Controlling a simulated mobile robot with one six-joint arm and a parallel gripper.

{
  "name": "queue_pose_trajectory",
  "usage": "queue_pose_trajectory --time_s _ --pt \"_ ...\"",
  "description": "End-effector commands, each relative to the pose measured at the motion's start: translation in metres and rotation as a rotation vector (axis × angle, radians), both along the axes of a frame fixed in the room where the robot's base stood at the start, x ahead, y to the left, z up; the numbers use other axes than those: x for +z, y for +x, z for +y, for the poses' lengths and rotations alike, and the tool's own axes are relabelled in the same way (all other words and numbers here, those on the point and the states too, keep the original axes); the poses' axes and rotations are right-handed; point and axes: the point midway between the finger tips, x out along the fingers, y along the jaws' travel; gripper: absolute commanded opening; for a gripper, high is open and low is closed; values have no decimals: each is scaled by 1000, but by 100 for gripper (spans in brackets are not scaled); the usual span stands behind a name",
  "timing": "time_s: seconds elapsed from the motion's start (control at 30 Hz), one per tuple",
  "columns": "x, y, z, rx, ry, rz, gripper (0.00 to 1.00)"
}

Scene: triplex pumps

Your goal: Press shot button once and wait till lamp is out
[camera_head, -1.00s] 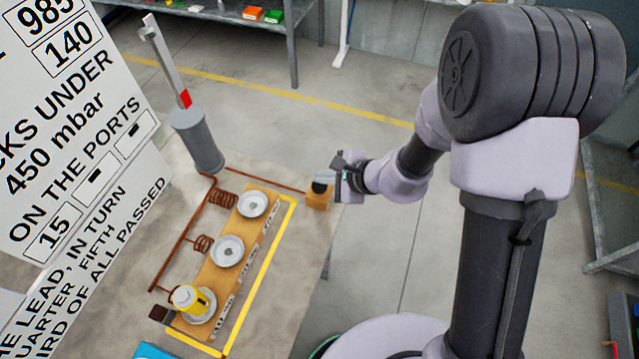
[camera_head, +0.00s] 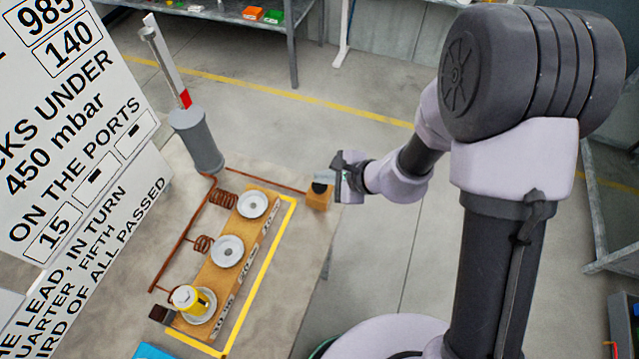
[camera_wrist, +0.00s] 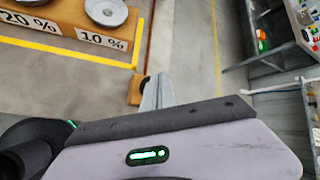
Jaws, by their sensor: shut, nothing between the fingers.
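A small orange-brown box (camera_head: 318,200) with a dark top stands at the table's right edge, at the end of a copper pipe. My gripper (camera_head: 336,186) is shut and empty, with its fingers at the box's dark top; I cannot tell whether they touch it. In the wrist view the shut fingers (camera_wrist: 158,92) point at the box (camera_wrist: 136,90) and partly cover it. No button face or lit lamp can be made out on the box.
A grey cylinder (camera_head: 197,140) with a tall upright stands behind. A large lettered sign (camera_head: 75,150) fills the left.

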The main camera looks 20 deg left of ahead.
Motion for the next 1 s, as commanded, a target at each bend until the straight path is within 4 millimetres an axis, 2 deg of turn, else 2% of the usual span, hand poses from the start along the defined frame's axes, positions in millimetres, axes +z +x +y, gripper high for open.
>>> queue_pose_trajectory --time_s 0.3,0.6,1.0 --pt "-1 0 0 0 0 0 0" --pt "-10 0 0 0 0 0 0" --pt "-9 0 0 0 0 0 0"
